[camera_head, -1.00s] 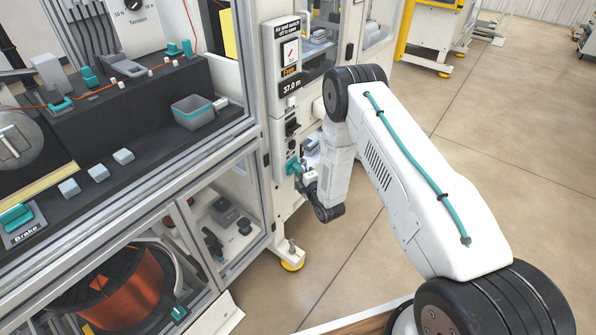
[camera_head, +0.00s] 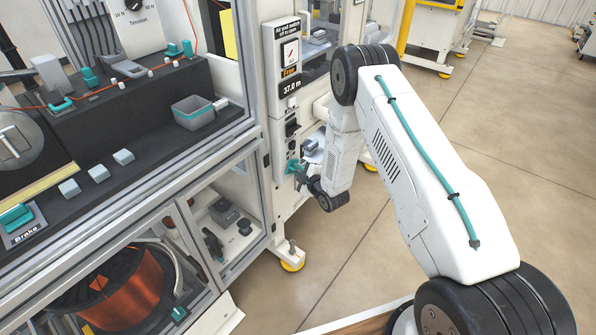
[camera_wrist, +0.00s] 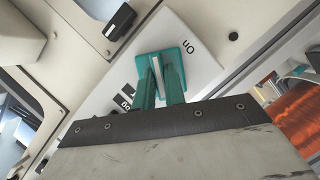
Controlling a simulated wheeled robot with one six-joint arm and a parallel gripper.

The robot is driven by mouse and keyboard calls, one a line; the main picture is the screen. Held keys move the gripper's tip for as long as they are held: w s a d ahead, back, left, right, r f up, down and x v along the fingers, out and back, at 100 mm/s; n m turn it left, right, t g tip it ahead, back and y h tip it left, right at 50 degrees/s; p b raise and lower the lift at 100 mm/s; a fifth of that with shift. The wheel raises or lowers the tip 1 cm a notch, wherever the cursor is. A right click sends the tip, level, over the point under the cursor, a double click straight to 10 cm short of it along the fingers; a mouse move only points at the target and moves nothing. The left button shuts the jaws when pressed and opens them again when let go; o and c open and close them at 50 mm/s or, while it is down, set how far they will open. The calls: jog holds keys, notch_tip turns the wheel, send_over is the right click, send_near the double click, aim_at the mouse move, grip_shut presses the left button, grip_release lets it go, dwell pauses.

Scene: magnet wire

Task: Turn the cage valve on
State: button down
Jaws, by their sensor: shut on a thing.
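The cage valve is a teal handle (camera_wrist: 188,62) on a pale panel plate in the wrist view, with a light bar along its middle. In the head view the teal valve (camera_head: 292,167) is on the machine's front post, low under the display. My gripper (camera_wrist: 160,82) reaches up to the handle, with a finger on each side, shut on it. In the head view my gripper (camera_head: 303,178) is small and partly hidden by its own wrist.
Above the valve is a sign panel with a display reading 37.0 m (camera_head: 291,89). A black latch (camera_wrist: 119,22) sits near the valve. The glazed cage (camera_head: 225,215) and a copper wire spool (camera_head: 130,290) are to the left. Open floor lies to the right.

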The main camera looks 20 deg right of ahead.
jog(key=m+g+y, duration=0.1)
jog(key=m, duration=0.1)
jog(key=m+g+y, duration=0.1)
jog(key=m, duration=0.2)
jog(key=m+g+y, duration=0.1)
jog(key=m+g, duration=0.1)
jog(key=m, duration=0.1)
jog(key=shift+w+d+r, duration=0.1)
jog(key=shift+d, duration=0.15)
dwell(0.5)
jog(key=c, duration=1.5)
grip_release()
jog(key=shift+o, duration=0.2)
jog(key=v, duration=0.7)
jog(key=shift+s+d+r, duration=0.15)
jog(key=shift+s+d, duration=0.05)
jog(key=shift+d, duration=0.1)
